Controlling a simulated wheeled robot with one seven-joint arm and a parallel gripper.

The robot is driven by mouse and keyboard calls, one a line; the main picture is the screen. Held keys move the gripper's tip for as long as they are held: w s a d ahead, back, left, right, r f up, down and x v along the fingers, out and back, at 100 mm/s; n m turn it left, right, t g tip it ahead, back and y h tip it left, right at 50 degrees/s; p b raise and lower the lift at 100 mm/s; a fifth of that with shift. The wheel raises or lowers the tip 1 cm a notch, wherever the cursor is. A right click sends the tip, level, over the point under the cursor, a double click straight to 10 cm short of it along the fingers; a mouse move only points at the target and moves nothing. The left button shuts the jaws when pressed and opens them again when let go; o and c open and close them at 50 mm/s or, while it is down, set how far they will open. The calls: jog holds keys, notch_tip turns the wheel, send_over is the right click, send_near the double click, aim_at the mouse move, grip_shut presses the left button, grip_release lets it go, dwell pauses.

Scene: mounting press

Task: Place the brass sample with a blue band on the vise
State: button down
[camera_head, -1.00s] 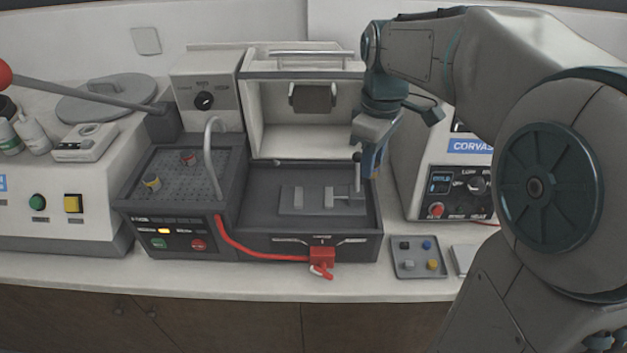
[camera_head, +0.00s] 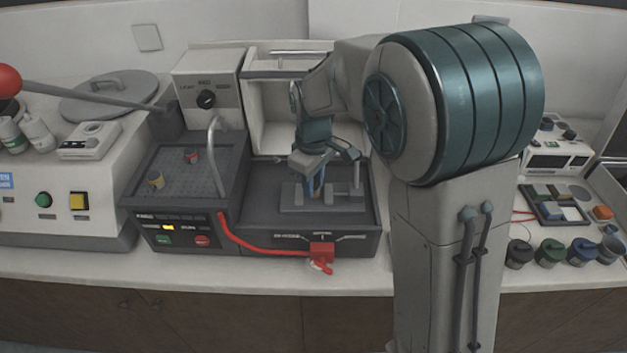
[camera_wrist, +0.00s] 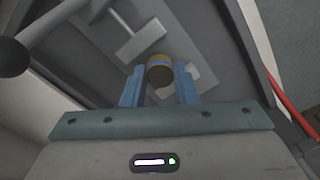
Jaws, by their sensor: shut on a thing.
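My gripper (camera_head: 312,194) is over the grey vise (camera_head: 291,208) in the dark tray. In the wrist view its two blue fingers (camera_wrist: 159,84) are shut on a short round brass sample (camera_wrist: 160,60). The sample shows a brass rim, a bluish band and a dark end face. In the wrist view the vise's T-shaped jaw piece (camera_wrist: 141,43) lies beyond the sample, and a light vise plate shows behind and beside the sample. I cannot tell whether the sample touches the vise. The head view hides the sample behind the fingers.
Two other banded samples, one yellowish (camera_head: 156,181) and one with red (camera_head: 191,156), stand on the perforated plate (camera_head: 178,183) at left. A curved grey pipe (camera_head: 213,150) rises between plate and tray. The raised cover stands behind.

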jog(key=shift+f, duration=0.15)
jog(key=shift+f, duration=0.25)
jog(key=c, duration=1.1)
grip_release()
jog(key=shift+r, duration=0.1)
jog(key=shift+c, duration=0.2)
jog(key=shift+w+r, duration=0.1)
jog(key=shift+r, duration=0.3)
notch_tip(320, 180, up, 12)
jog(key=shift+s+f, duration=0.2)
jog(key=s+d+f+m+t, duration=0.1)
jog(key=s+d+f+m, duration=0.1)
jog(key=s+d+m, duration=0.3)
jog(key=s+d+f+m+t, duration=0.2)
jog(key=s+d+m, duration=0.3)
jog(key=s+d, duration=0.4)
jog(key=s+f, duration=0.1)
jog(key=s, duration=0.4)
jog(key=shift+f+m, duration=0.25)
jog(key=shift+m, duration=0.15)
